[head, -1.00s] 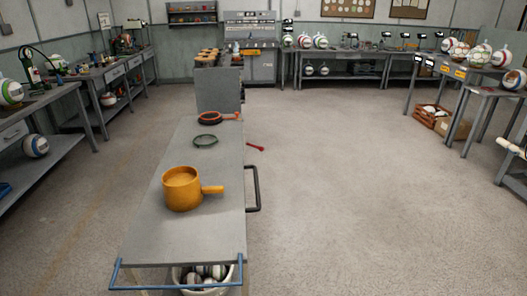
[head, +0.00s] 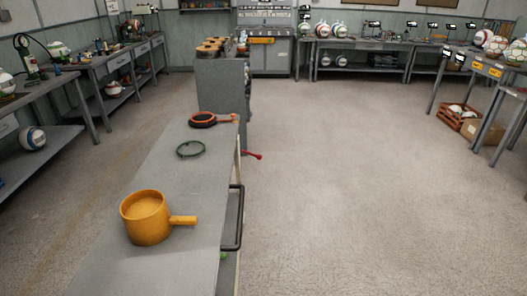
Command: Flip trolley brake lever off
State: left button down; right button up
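The grey trolley (head: 110,267) stands ahead of me, left of centre, its top running away from me. A small red lever (head: 252,155) sticks out to the right near the trolley's far right corner; I take it to be the brake lever. How it is set cannot be told from here. A black handle (head: 238,218) is on the trolley's right side. Neither of my grippers is in view.
On the trolley top are an orange pot (head: 146,218), a green ring (head: 190,149) and a black-and-orange ring tool (head: 203,119). A grey cabinet (head: 220,92) stands beyond. Benches line the walls. The floor (head: 340,200) to the right is clear.

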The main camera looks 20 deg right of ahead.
aim_at(259, 157)
jog(key=i+l, duration=0.25)
jog(key=l, duration=0.15)
jog(key=i+l, duration=0.55)
jog(key=l, duration=0.3)
jog(key=i+l, duration=0.55)
jog(key=l, duration=0.25)
jog(key=i+l+u, duration=0.1)
jog(key=i+l, duration=0.15)
jog(key=l, duration=0.15)
jog(key=i+l, duration=0.25)
jog(key=l, duration=0.2)
